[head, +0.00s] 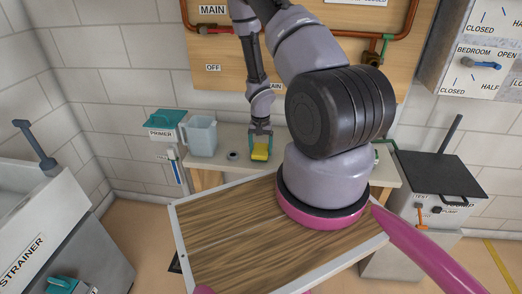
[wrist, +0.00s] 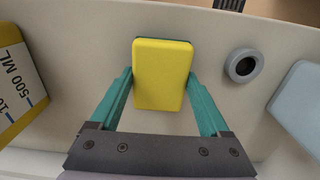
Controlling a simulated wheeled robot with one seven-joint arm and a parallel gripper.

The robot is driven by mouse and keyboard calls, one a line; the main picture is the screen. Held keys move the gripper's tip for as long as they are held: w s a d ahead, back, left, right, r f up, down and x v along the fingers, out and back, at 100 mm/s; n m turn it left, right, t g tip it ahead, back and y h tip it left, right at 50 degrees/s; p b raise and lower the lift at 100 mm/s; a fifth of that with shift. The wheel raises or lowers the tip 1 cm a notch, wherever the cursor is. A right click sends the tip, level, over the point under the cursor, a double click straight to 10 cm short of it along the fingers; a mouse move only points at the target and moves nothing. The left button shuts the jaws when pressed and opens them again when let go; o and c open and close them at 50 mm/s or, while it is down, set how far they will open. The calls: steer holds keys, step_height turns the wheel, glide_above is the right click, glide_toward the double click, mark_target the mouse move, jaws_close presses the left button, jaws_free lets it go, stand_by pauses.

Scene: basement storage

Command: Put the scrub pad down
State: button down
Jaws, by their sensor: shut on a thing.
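The scrub pad (head: 260,153) is a small block with a yellow face and a dark green layer behind it. In the wrist view the scrub pad (wrist: 162,70) sits between the two teal fingers. My gripper (head: 260,131) is over the pale bench, shut on the pad. It also shows in the wrist view (wrist: 160,78), with one finger at each side of the pad. I cannot tell whether the pad touches the bench or is just above it.
The pale bench (head: 230,168) holds a clear blue jug (head: 201,136) and a small grey ring (wrist: 243,65) beside the pad. A yellow 500 ML container (wrist: 14,85) is on the pad's other side. A teal-topped primer box (head: 165,123) stands farther left.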

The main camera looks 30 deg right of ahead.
steer(key=shift+a+f, duration=0.1)
steer(key=shift+f, duration=0.2)
steer(key=shift+f, duration=0.15)
jaws_free()
